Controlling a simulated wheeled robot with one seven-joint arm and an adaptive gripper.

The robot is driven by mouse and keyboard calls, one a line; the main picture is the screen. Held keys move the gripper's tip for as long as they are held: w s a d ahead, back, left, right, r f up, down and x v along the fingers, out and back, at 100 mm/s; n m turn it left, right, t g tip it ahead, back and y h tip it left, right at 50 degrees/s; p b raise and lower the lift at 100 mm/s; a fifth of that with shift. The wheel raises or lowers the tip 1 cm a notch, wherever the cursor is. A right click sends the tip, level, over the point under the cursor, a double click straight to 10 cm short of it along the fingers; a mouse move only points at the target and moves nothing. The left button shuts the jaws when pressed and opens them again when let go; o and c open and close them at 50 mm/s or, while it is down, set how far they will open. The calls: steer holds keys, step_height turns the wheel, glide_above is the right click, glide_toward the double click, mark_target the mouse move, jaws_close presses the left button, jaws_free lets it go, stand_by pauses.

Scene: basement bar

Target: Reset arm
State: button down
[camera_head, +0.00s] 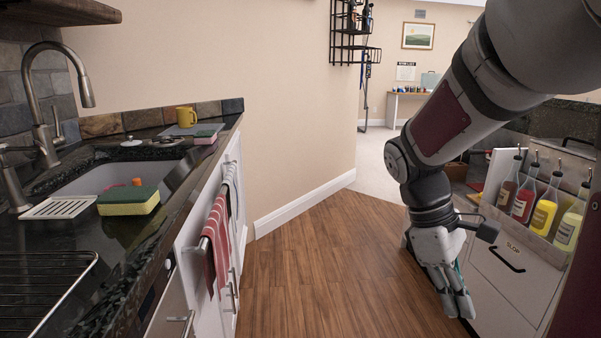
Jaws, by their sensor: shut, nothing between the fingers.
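My arm comes in from the upper right and bends downward at its wrist. My gripper (459,304) hangs low over the wood floor, fingers pointing down, shut and empty. It is just left of the white cabinet front (510,285) labelled "SLOP". I cannot tell whether it touches the cabinet.
A bottle rack (556,252) with several pour bottles is close right of my wrist. At left are a dark counter (103,265), a sink, a yellow-green sponge (128,201), a yellow mug (186,117) and a hanging red-striped towel (217,243). The wood floor (330,265) between is clear.

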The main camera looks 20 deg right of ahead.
steer(key=s+a+r+m+t+y, duration=0.1)
steer(key=s+a+t, duration=0.1)
steer(key=s+a, duration=0.3)
steer(key=s+a+r+m+t+y, duration=0.1)
steer(key=s+a+m, duration=0.1)
steer(key=a, duration=0.6)
steer(key=s+a+r+m+t, duration=0.1)
steer(key=s+a+t, duration=0.1)
steer(key=s+a, duration=0.3)
step_height(320, 180, up, 30)
steer(key=w+t+p, duration=0.1)
steer(key=t+p, duration=0.2)
steer(key=p, duration=2.4)
steer(key=shift+w+a+t+p, duration=0.3)
steer(key=shift+a+t+p, duration=0.1)
steer(key=shift+f, duration=0.1)
